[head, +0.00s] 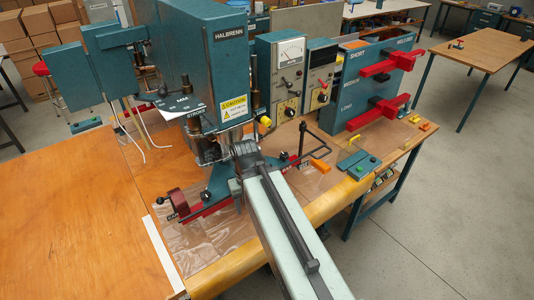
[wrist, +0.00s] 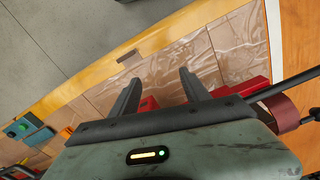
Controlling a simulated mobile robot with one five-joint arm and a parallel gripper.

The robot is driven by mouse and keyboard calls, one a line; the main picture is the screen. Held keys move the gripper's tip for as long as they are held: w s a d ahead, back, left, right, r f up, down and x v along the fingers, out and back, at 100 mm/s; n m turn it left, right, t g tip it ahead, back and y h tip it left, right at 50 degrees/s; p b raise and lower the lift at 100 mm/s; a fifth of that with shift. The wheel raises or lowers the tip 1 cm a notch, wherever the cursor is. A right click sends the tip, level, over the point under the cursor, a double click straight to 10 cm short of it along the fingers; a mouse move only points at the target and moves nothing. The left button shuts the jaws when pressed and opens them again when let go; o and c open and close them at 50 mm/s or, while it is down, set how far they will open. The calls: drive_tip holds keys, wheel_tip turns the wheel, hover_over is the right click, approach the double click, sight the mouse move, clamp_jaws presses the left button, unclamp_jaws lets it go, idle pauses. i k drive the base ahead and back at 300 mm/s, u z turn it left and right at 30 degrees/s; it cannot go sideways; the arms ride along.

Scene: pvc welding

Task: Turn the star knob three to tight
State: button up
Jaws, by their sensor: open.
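No knob is marked as star knob three, so I cannot tell which one it is. In the head view a small black knob (head: 204,197) sits on the teal and red fixture at the foot of the press. My gripper (wrist: 158,84) is open and empty in the wrist view, over the clear sheet (wrist: 170,62) on the table. Red fixture parts (wrist: 150,103) show beside and behind its fingers. In the head view my arm hides most of the gripper.
The teal press (head: 190,60) stands close behind my arm. A dark red wheel (head: 178,202) is at the fixture's left end. A teal rack (head: 366,75) with red arms, a button box (head: 361,166) and an orange piece (head: 320,166) lie right. The left tabletop (head: 65,215) is clear.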

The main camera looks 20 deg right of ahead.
sight(285, 156)
drive_tip(key=u, duration=1.1)
drive_tip(key=k, duration=1)
drive_tip(key=z, duration=1.25)
drive_tip(key=i, duration=1)
drive_tip(key=u, duration=0.05)
